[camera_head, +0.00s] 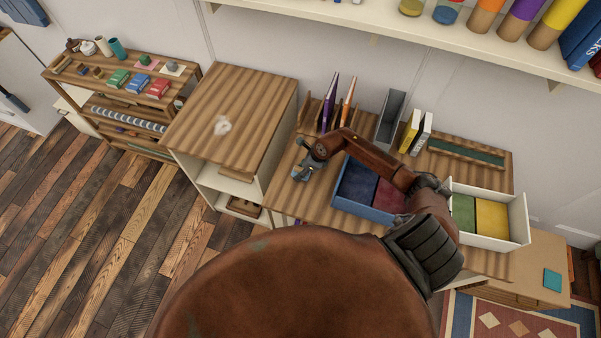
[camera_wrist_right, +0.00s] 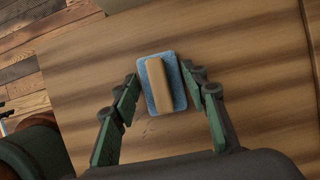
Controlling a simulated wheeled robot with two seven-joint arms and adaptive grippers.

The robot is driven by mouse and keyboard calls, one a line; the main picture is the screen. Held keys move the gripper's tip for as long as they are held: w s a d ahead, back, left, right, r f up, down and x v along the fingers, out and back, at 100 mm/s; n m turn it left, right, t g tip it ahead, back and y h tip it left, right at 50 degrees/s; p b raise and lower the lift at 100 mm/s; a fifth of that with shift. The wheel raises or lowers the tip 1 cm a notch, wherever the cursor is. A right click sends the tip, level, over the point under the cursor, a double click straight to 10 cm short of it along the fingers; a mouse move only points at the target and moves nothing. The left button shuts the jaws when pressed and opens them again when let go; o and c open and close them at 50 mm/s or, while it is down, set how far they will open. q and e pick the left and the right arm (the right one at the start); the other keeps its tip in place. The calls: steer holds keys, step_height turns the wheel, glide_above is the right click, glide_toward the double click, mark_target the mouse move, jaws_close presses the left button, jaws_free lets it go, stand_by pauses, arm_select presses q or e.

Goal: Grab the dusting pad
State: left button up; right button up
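The dusting pad (camera_wrist_right: 178,90) is a blue rectangular pad with a tan wooden handle block along its top. It lies flat on the wooden surface in the right wrist view. My right gripper (camera_wrist_right: 161,76) is open, with one green finger on each side of the pad in that view. I see no clear contact, and I cannot tell how far above the surface the fingertips are. In the head view, my right gripper (camera_head: 302,172) is over the left part of the desk, and the pad cannot be clearly made out there. My left gripper is not in view.
A blue box (camera_head: 352,209) and a white box (camera_head: 517,217) with coloured contents stand on the desk near my right arm. Upright folders (camera_head: 328,105) stand behind the gripper. A cabinet (camera_head: 236,100) to the left has a pale patch (camera_head: 222,127) on top.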

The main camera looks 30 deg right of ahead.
steer(key=c, duration=0.7)
steer(key=shift+r, duration=0.1)
